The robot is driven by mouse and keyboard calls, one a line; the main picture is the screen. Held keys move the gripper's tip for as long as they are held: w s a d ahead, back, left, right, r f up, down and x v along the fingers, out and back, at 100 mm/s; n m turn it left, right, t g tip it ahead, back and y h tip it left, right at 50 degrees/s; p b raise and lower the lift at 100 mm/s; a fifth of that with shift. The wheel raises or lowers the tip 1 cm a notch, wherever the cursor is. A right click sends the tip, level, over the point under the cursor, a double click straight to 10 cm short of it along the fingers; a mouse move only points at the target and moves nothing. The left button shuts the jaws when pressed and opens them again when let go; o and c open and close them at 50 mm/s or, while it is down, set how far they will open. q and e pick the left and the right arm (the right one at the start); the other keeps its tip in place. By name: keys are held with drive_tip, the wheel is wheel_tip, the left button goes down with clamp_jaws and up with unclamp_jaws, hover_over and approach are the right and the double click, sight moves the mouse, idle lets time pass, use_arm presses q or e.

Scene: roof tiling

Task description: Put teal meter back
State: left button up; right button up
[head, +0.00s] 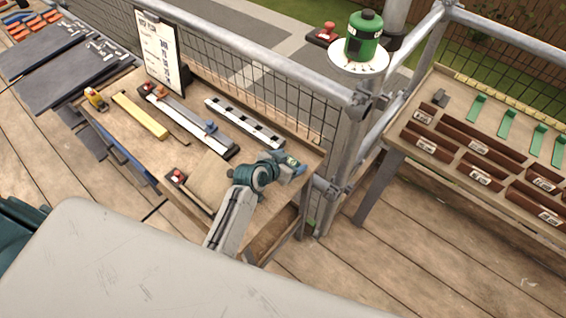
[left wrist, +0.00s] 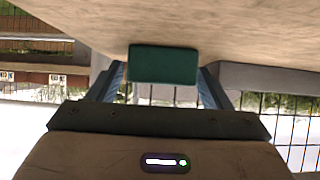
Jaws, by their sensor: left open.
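My left gripper (head: 296,169) is over the right end of the wooden workbench (head: 140,143), by its edge near the railing post. In the left wrist view its two blue fingers (left wrist: 162,84) stand apart and open. The teal meter (left wrist: 164,64), a small dark teal block, shows between them, with the pale wooden surface directly behind it. I cannot tell whether the fingers touch it. In the head view the meter is mostly hidden by the gripper and hard to tell from it. My right gripper is in neither view.
A mesh railing (head: 235,70) runs behind. A green canister (head: 364,38) stands beyond; brown tiles (head: 478,146) fill the right table.

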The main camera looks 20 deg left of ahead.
use_arm(q)
drive_tip(key=shift+s+a+r, duration=0.15)
drive_tip(key=shift+s+r, duration=0.05)
drive_tip(key=shift+s, duration=0.2)
drive_tip(key=b+v, duration=0.1)
drive_tip(key=v, duration=0.9)
drive_tip(key=shift+r+b, duration=0.1)
drive_tip(key=shift+b, duration=0.3)
drive_tip(key=shift+s+a+r, duration=0.15)
drive_tip(key=shift+s, duration=0.15)
drive_tip(key=shift+r, duration=0.1)
drive_tip(key=shift+s, duration=0.15)
